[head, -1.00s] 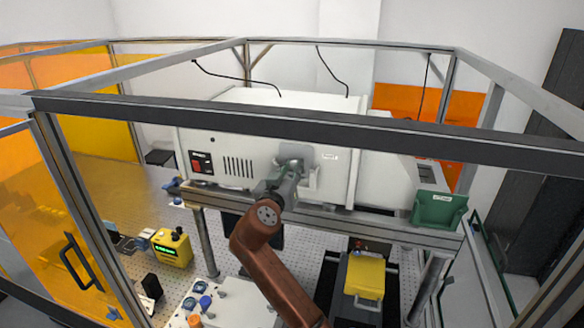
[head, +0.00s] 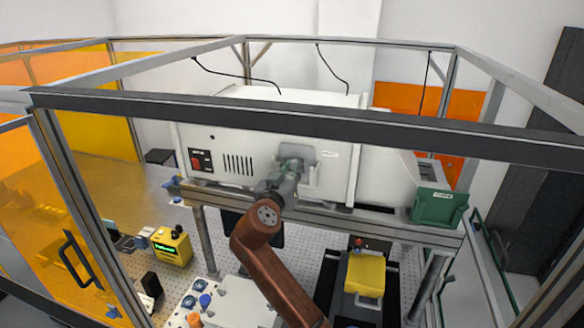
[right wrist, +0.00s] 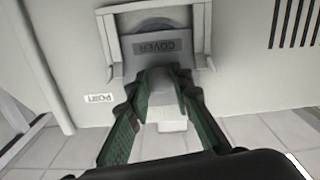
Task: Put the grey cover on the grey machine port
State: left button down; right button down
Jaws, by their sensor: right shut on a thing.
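The grey cover (right wrist: 157,47), with its lettering upside down, is in the right wrist view. It sits between the side rails of the grey port (right wrist: 105,42) on the machine's front. Part of a dark round opening shows past the cover's edge. My right gripper (right wrist: 160,84) is shut on the cover's grip. In the head view my right gripper (head: 288,172) reaches the machine's front and hides part of the port (head: 311,182); the cover (head: 300,152) shows at its upper end. Whether the cover touches the rails is unclear. My left gripper is not in view.
The large pale grey machine (head: 235,142) rests on a metal frame. A dark frame bar (head: 300,118) crosses in front of it. A green bin (head: 438,206) hangs at the right. Yellow devices (head: 171,246) stand on the perforated table below.

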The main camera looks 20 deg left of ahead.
jog(key=shift+f+b, duration=1.05)
jog(key=shift+f, duration=0.15)
jog(key=c, duration=1.6)
grip_release()
jog(key=s, duration=1.2)
jog(key=shift+r, duration=0.15)
